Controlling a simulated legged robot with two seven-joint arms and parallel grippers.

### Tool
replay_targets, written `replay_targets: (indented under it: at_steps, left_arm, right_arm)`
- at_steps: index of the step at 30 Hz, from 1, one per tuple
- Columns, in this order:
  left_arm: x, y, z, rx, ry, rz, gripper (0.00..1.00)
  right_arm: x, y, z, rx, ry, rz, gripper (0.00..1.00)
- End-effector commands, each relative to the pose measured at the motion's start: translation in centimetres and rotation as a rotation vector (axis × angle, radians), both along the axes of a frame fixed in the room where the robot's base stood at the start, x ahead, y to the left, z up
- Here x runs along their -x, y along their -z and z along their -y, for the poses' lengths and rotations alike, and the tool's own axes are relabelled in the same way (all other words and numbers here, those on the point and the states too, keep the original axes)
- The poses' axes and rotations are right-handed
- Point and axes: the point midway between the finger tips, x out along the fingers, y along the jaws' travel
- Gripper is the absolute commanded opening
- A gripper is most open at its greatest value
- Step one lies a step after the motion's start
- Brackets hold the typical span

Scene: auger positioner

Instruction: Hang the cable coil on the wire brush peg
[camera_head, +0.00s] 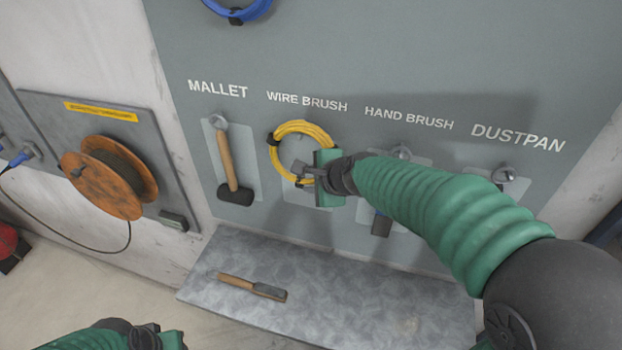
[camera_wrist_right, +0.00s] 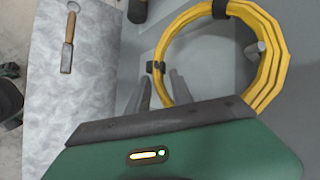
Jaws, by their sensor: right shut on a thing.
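The yellow cable coil (camera_head: 274,163) is upright against the grey tool board, below the WIRE BRUSH label (camera_head: 307,101). My right gripper (camera_head: 308,177) is shut on the coil's lower right part. In the right wrist view, the coil (camera_wrist_right: 278,72) shows as a ring with black ties. The wire brush peg (camera_wrist_right: 258,47) appears within the ring, close to its upper inner edge. I cannot tell whether the coil rests on the peg. My left gripper (camera_head: 150,338) is at the bottom left edge, and its jaws are not clear.
A mallet (camera_head: 228,160) hangs left of the coil. The hand brush and dustpan places are partly behind my right arm. A wooden-handled brush (camera_head: 252,287) lies on the metal bench (camera_head: 335,305). A blue coil (camera_head: 238,12) hangs above, and a wooden reel (camera_head: 105,180) stands left.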

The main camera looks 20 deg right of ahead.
Motion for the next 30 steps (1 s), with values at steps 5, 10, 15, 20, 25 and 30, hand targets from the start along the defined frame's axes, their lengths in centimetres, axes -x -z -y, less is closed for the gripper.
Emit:
replay_targets:
  at_steps: [5,10,15,20,25,30]
  left_arm:
    - [0.0,0.0,0.0,0.0,0.0,0.0,0.36]
    - [0.0,0.0,0.0,0.0,0.0,0.0,0.36]
    - [0.0,0.0,0.0,0.0,0.0,0.0,0.36]
    - [0.0,-0.5,0.0,0.0,0.0,0.0,0.36]
    - [0.0,-1.2,0.0,0.0,0.0,0.0,0.36]
    - [0.0,-0.9,0.0,0.0,0.0,0.0,0.36]
  right_arm:
    - [0.0,-0.1,0.0,0.0,0.0,0.002,0.48]
    - [0.0,0.0,0.0,0.0,0.0,0.001,0.53]
    - [0.1,0.0,0.0,0.0,0.0,-0.002,0.53]
    - [1.4,-1.6,0.2,0.0,-0.001,0.002,0.53]
    - [4.8,-5.0,0.9,0.0,0.001,0.007,0.53]
    - [8.5,-8.2,1.6,0.001,0.002,0.008,0.53]
